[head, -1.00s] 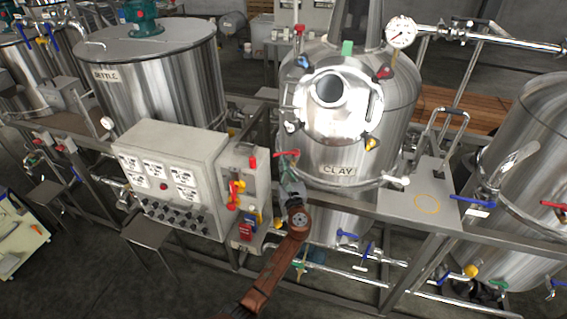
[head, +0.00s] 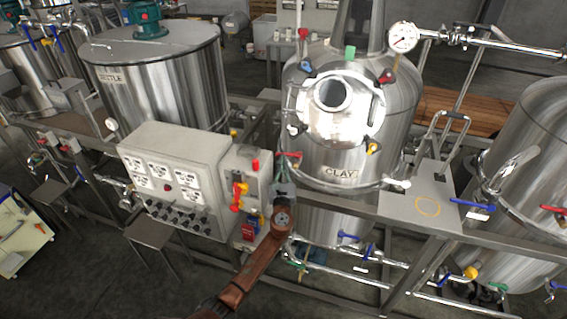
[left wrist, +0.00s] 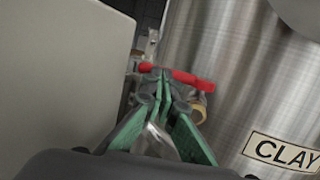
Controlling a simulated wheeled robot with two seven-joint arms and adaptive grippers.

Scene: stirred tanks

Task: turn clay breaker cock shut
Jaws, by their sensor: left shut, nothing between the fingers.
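The clay tank (head: 345,175) is a steel vessel with a "CLAY" label. A red-handled cock (head: 289,154) sits at its left side, beside the grey control box. In the left wrist view the red lever (left wrist: 185,76) lies nearly level, sloping slightly down to the right, with a brass-coloured fitting behind it. My left gripper (head: 286,168) is shut and empty just below the cock. In the left wrist view its green fingers (left wrist: 161,78) have their tips together at the lever's middle. They overlap the lever in the picture; I cannot tell if they touch it. My right gripper is out of view.
The control box (head: 170,145) stands close to the left of my gripper, with a side panel of red and yellow switches (head: 238,195). A steel frame rail (head: 340,200) and pipes with blue handles (head: 347,236) run below. A plate (head: 425,205) lies to the right.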

